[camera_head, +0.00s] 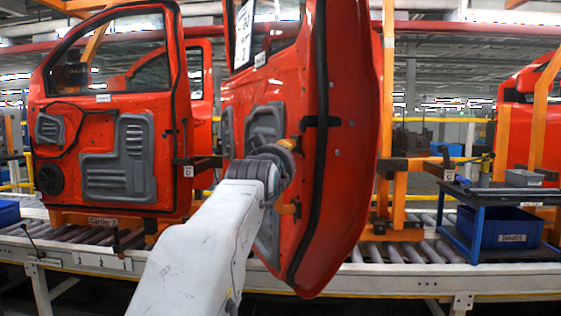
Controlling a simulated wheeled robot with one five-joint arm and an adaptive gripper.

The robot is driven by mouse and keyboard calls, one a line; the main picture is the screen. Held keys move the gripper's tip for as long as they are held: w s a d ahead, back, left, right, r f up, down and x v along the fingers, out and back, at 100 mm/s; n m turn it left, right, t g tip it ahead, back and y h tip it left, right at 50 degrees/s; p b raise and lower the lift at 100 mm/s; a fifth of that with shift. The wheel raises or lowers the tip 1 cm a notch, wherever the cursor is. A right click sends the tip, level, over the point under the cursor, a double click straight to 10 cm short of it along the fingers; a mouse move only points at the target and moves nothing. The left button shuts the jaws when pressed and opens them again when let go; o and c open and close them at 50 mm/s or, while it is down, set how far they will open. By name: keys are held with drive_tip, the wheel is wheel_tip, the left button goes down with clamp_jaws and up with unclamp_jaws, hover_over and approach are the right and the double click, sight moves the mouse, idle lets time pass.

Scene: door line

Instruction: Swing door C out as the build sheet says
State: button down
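The red door (345,150) in the middle stands at an angle, its edge turned toward me and its grey inner panel facing left. A plate marked C (449,175) is on the orange frame to its right, so I take this as door C. A white printed sheet (244,35) is fixed at its window; its text is too small to read surely. My arm reaches up to the door's inner side. My gripper (287,150) is at the door's inner panel, mostly hidden behind my wrist. I cannot see its fingertips, or whether it touches or holds the door.
Another red door (110,115) stands at left, with a plate marked D (188,171) beside it. A roller conveyor (400,281) runs below the doors. At right, a blue cart (475,215) with a blue bin (511,229) stands close to the conveyor. Orange posts (387,110) rise behind.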

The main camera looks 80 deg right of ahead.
drive_tip(key=shift+w+r, duration=0.15)
drive_tip(key=shift+r, duration=0.2)
drive_tip(key=c, duration=0.8)
unclamp_jaws()
drive_tip(key=shift+c, duration=0.2)
drive_tip(key=shift+r, duration=0.1)
drive_tip(key=a+f, duration=0.1)
drive_tip(key=a, duration=1)
drive_tip(key=shift+s+a+f, duration=0.15)
drive_tip(key=shift+s+a, duration=0.15)
drive_tip(key=shift+a, duration=0.1)
drive_tip(key=shift+w, duration=0.15)
